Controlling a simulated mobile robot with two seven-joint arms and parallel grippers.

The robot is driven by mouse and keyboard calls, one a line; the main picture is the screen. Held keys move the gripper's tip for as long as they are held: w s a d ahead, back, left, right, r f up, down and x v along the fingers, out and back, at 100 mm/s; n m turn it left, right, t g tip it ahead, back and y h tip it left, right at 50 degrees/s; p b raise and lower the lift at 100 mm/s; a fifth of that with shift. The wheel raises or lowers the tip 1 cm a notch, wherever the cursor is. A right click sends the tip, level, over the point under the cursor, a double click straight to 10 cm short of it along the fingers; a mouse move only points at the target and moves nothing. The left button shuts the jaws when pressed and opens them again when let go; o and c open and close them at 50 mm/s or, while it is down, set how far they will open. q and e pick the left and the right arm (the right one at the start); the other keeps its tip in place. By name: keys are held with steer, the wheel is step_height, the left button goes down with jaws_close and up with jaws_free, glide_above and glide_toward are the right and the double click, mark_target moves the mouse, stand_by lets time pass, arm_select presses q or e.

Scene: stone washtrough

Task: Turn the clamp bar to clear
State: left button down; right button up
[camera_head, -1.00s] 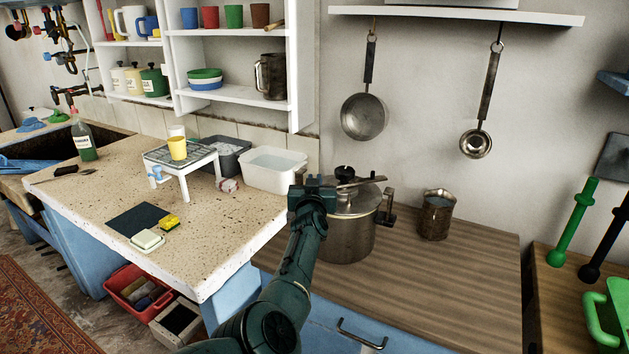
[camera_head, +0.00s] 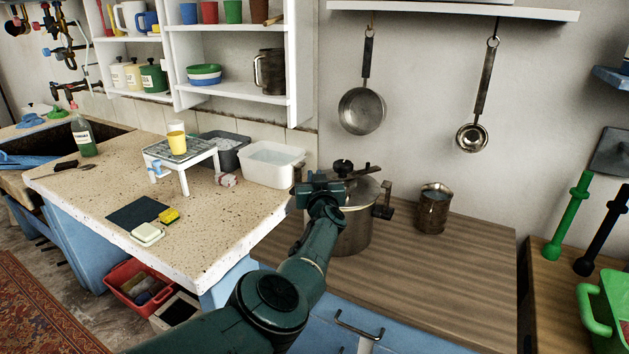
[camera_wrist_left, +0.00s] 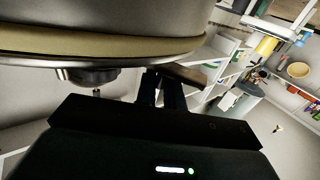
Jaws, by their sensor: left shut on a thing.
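A steel pot (camera_head: 352,236) with a lid (camera_head: 362,192) stands on the wooden counter. A dark round knob (camera_head: 343,166) sits over the lid, and the dark clamp bar (camera_head: 364,171) runs across beneath it, its far end pointing right and back. My left gripper (camera_head: 322,184) is at the near-left side of the lid, shut on the bar's near end, which it hides in the head view. In the left wrist view, the fingers (camera_wrist_left: 161,90) are closed by the bar end (camera_wrist_left: 186,76), under the pot's rim (camera_wrist_left: 110,58). My right gripper is not in view.
A metal jug (camera_head: 432,210) stands right of the pot. A pan (camera_head: 362,110) and a ladle (camera_head: 474,137) hang on the wall behind. A white basin (camera_head: 272,168) is on the stone top at left. The wooden counter (camera_head: 440,262) is clear in front.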

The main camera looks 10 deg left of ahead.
arm_select(q)
steer(key=shift+d, duration=0.45)
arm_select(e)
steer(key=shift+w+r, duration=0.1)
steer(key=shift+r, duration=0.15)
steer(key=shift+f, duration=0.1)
arm_select(q)
steer(key=c, duration=1.9)
jaws_free()
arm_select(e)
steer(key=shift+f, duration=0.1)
arm_select(q)
steer(key=shift+a+f, duration=0.1)
